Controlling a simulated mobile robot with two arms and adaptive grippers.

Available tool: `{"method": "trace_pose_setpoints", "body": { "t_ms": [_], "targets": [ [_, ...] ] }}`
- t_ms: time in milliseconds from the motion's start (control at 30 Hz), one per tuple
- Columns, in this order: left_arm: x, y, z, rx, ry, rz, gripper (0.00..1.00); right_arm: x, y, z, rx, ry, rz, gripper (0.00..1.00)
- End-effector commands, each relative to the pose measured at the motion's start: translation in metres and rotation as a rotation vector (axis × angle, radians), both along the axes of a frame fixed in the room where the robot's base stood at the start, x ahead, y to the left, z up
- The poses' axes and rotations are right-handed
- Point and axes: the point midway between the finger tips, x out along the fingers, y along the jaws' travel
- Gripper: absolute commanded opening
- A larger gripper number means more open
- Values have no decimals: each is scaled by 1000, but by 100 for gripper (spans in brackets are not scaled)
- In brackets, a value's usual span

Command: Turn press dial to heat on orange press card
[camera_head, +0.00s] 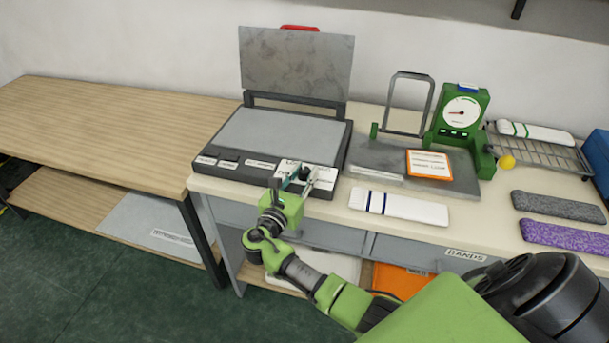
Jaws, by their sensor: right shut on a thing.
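The press (279,135) stands open on the bench, its grey lid (295,62) tilted up with a red handle behind. Its front panel (229,164) carries several small white labels. My right gripper (302,178) is at the right part of this panel, shut on what appears to be the press dial. The fingers hide the dial, so its setting cannot be read. An orange-edged card (429,165), the orange press card, lies on a grey board right of the press; its text is too small to read. My left gripper is not in view.
A green gauge stand (463,116) and a metal frame (408,103) rise behind the card. A white striped band (399,206) lies right of my gripper. Grey and purple bands (564,235) lie far right. The wooden table (110,125) at left has a clear top.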

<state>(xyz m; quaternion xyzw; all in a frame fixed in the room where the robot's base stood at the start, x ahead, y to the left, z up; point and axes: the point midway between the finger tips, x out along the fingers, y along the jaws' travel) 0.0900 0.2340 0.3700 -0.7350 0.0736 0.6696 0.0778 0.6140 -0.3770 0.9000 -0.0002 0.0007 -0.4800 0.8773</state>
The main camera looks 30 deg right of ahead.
Motion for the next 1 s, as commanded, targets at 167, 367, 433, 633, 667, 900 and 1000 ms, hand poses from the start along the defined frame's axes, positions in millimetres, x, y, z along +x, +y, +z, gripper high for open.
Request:
{"method": "trace_pose_setpoints", "body": {
  "t_ms": [167,367,433,633,667,900,1000],
  "targets": [
    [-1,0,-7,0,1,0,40,1,1,-2,2,-1,-74,3],
    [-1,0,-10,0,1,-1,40,0,0,-1,0,-1,-116,3],
    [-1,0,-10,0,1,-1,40,0,0,0,0,-1,-121,3],
    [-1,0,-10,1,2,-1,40,0,0,0,0,-1,-125,3],
    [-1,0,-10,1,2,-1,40,0,0,0,0,-1,-125,3],
    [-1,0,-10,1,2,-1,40,0,0,1,0,-2,-124,42],
    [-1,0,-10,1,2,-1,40,0,0,0,0,-2,-124,42]
  ]
}}
